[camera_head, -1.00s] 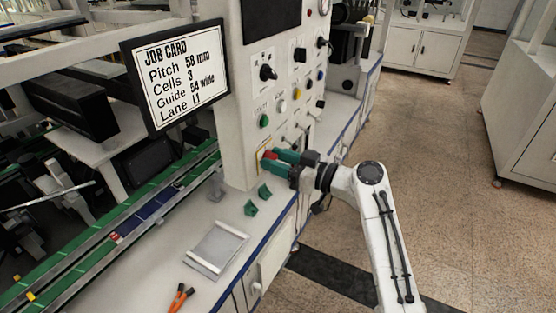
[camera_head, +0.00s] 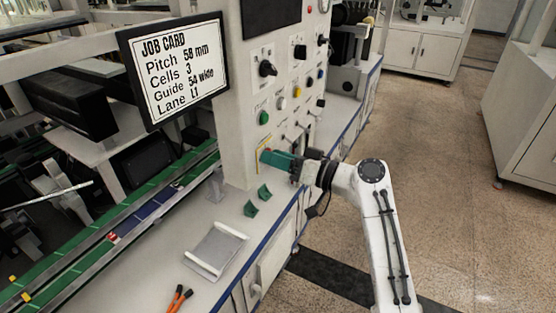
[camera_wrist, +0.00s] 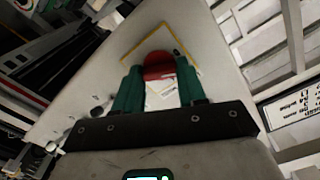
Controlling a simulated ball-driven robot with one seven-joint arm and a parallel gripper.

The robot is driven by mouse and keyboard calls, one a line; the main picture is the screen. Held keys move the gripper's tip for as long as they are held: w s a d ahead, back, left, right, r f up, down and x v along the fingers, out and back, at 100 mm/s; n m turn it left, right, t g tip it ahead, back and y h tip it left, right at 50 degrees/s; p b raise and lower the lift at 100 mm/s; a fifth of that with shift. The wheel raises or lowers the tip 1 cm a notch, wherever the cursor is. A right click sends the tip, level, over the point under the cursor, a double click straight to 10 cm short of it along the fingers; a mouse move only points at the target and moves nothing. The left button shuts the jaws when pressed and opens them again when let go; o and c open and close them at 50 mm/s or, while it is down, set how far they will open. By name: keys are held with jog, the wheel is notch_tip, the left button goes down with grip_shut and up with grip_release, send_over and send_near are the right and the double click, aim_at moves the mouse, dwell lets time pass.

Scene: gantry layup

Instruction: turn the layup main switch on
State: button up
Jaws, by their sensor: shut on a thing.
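The main switch shows as a red knob (camera_wrist: 159,66) in the wrist view, on a yellow-edged plate (camera_wrist: 185,45) set on the white panel. My gripper (camera_head: 265,157) reaches the lower part of the panel, and its green fingers are shut on the red knob, one on each side. In the head view the fingers hide the knob, and only part of the yellow-edged plate (camera_head: 262,148) shows. Any on or off marking is too small to read.
Above my gripper the panel (camera_head: 240,120) carries a green button (camera_head: 263,117), black knobs and several small levers. A job card (camera_head: 177,72) hangs at the left. Green brackets (camera_head: 257,200), a tray (camera_head: 216,249) and orange-handled pliers (camera_head: 179,298) lie on the bench. Floor at right is clear.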

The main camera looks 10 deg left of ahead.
jog(key=shift+w+d+f+m+p, duration=0.1)
jog(key=shift+m+p, duration=2.05)
jog(key=shift+m, duration=3.85)
jog(key=o, duration=1.1)
jog(key=shift+c, duration=0.2)
jog(key=b+v, duration=0.1)
jog(key=v, duration=0.9)
jog(key=shift+d, duration=0.35)
